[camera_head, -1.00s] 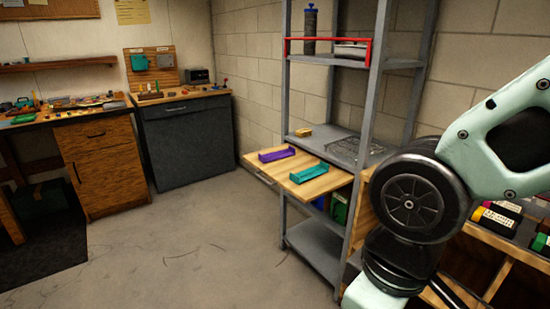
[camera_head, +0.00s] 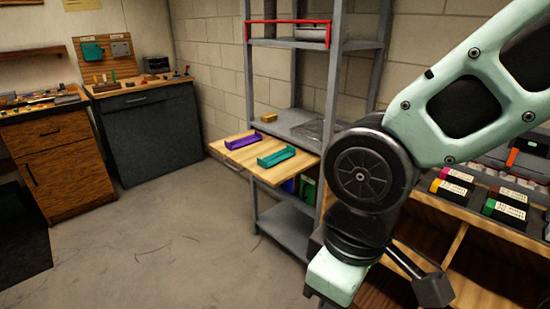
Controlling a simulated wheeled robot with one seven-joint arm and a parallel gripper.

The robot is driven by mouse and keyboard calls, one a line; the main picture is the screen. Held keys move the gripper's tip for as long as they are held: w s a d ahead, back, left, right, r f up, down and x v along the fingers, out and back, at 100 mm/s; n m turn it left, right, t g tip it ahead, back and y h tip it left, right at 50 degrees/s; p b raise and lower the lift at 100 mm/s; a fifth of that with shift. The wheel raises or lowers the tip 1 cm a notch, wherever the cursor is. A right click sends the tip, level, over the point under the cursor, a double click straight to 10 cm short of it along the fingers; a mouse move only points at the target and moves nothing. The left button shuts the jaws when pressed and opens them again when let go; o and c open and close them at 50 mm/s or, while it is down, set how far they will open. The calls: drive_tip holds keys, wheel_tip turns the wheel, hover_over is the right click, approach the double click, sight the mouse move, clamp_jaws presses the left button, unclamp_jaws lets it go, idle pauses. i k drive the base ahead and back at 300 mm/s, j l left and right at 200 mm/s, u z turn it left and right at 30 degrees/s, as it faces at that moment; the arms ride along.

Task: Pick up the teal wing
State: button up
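The teal wing (camera_head: 277,157) lies on a pulled-out wooden board (camera_head: 268,174) of the grey metal shelf, nearer to me than the purple wing. The purple wing (camera_head: 243,141) lies on the same board, up and to the left of the teal one. My arm fills the right side of the picture, to the right of the board and apart from the teal wing. The fingers of my gripper cannot be made out in this view.
The grey metal shelf (camera_head: 337,85) has upright posts beside the board. A small yellow block (camera_head: 269,118) sits on the shelf behind it. A dark cabinet (camera_head: 153,132) and a wooden drawer unit (camera_head: 60,165) stand at left. The concrete floor (camera_head: 165,240) in front is clear.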

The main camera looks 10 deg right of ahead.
sight(277, 156)
drive_tip(key=i+j+z, duration=0.25)
drive_tip(key=i+j, duration=0.15)
drive_tip(key=j, duration=0.2)
drive_tip(key=i+j+z, duration=0.3)
drive_tip(key=j, duration=0.35)
drive_tip(key=i+j+z, duration=0.25)
drive_tip(key=i+j, duration=0.15)
drive_tip(key=j, duration=0.35)
